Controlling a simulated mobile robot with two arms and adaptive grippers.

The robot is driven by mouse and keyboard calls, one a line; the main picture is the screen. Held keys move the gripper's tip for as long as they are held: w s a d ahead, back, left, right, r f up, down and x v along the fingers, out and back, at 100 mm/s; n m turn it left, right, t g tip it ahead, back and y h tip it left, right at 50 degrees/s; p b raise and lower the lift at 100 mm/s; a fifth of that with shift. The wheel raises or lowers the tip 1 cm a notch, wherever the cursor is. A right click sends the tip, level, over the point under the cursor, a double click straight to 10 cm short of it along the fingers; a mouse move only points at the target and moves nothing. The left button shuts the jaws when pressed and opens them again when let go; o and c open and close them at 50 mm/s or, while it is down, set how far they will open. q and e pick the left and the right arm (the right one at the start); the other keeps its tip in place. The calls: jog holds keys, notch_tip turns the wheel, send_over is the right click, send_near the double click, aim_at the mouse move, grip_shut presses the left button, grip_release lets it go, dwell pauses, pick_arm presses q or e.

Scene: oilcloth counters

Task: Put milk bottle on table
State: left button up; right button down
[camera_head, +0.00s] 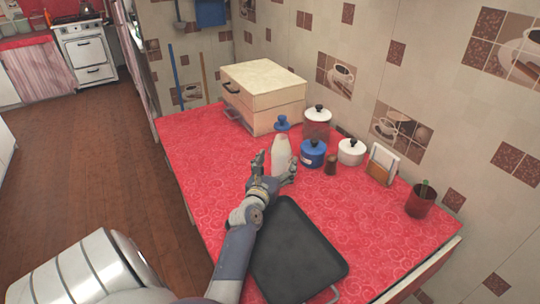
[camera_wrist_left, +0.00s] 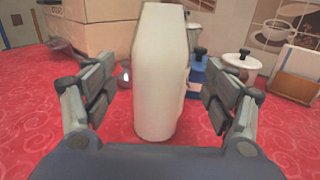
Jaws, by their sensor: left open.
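In the left wrist view, the bottle (camera_wrist_left: 160,75) stands between the two open fingers of my left gripper (camera_wrist_left: 160,100), with gaps on both sides. My right gripper is not in view.
A black tray (camera_head: 297,255) lies in front of the bottle. A cream bread box (camera_head: 262,90), a blue pot (camera_head: 312,154), white-lidded pots (camera_head: 351,152), a napkin holder (camera_head: 381,163) and a red cup (camera_head: 420,201) stand near the wall. The counter's left part is clear.

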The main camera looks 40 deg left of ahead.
pick_arm(q)
jog(key=v, duration=0.7)
jog(key=shift+s, duration=0.35)
jog(key=shift+d, duration=0.1)
